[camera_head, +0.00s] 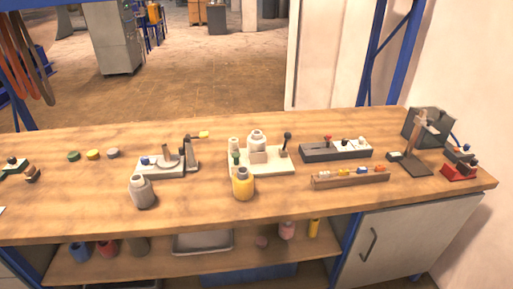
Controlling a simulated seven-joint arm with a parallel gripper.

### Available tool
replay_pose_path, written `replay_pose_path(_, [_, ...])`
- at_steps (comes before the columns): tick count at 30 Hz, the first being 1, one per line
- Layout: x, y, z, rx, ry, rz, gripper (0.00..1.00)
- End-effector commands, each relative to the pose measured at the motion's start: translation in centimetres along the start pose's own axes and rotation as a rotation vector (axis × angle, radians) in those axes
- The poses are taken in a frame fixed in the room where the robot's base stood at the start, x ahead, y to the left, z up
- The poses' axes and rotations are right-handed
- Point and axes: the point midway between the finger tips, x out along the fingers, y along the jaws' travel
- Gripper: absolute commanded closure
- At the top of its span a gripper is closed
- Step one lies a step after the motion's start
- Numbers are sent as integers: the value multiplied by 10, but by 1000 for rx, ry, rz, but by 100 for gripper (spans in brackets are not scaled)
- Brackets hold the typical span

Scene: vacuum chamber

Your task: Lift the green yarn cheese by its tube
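No large, clearly green yarn cheese stands out on the wooden workbench (330,218). A small flat green disc (73,155) lies at the left, beside a yellow one (93,154) and a pinkish one (113,153). A small dark green piece (236,158) stands on the pale central fixture (275,167), partly behind a yellow necked package (243,184). A grey necked package (142,191) stands upright to its left. On the lower shelf, a dull olive-brown cylinder (138,246) is partly hidden by the bench edge. I cannot tell which is the green cheese. My gripper is not in view.
A fixture with a lever (190,155) stands left of centre. A dark tray (320,153) and a wooden rack (350,178) lie right of centre. A stand (419,150), a dark box (428,125) and a red device (460,171) crowd the right end.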

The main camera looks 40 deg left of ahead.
Motion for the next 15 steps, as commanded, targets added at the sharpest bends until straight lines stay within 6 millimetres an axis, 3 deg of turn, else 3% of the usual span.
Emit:
replay_pose_path(2, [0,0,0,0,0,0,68])
replay_pose_path(15, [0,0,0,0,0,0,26])
